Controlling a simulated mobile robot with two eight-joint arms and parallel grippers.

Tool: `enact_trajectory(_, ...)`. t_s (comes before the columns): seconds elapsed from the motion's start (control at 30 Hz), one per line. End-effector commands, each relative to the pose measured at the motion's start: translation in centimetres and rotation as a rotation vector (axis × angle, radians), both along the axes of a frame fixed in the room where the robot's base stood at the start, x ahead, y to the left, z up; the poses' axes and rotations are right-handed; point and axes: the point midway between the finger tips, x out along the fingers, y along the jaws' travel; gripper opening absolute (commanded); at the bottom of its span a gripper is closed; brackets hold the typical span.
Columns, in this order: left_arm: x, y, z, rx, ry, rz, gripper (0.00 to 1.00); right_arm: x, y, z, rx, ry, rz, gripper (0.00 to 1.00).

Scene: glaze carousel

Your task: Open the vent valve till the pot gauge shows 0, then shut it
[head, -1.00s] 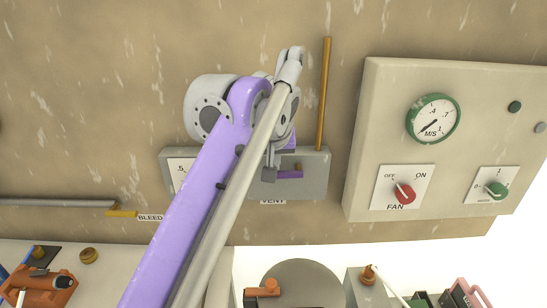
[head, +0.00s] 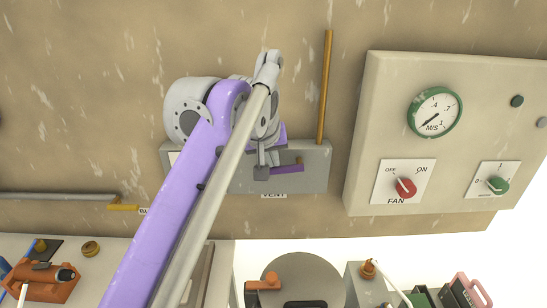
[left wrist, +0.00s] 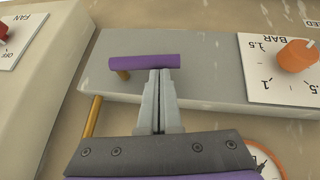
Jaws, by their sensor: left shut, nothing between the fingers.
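The vent valve's purple lever (head: 288,169) sits on a grey plate (head: 318,152) on the wall, above the VENT label (head: 273,195). Its bar lies roughly along the plate, with a brass stem at one end. My left gripper (head: 261,172) is shut and empty, at the lever's left end. In the left wrist view the shut fingertips (left wrist: 159,72) meet the near side of the purple bar (left wrist: 145,62); I cannot tell if they touch. An orange-rimmed gauge (left wrist: 264,162) is mostly hidden behind my gripper; its reading cannot be read. My right gripper is not in view.
An orange knob (left wrist: 297,56) on a BAR scale is beside the lever. A fan panel (head: 365,120) with a red knob (head: 404,188) projects at right. A brass pipe (head: 325,90) rises from the plate. A bleed lever (head: 124,208) is at left.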

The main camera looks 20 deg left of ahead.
Motion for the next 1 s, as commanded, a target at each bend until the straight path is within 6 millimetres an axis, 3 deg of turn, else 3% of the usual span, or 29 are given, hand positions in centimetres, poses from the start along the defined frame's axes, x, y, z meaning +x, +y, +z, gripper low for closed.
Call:
enact_trajectory(0.5, -0.2, 1.0, -3.1, -0.401, -0.119, 0.006, 0.00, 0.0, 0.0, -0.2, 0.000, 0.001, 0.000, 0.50)
enact_trajectory(1.0, 0.0, 0.2, -6.5, -0.860, -0.248, 0.000, 0.00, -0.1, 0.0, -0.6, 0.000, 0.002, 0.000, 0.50)
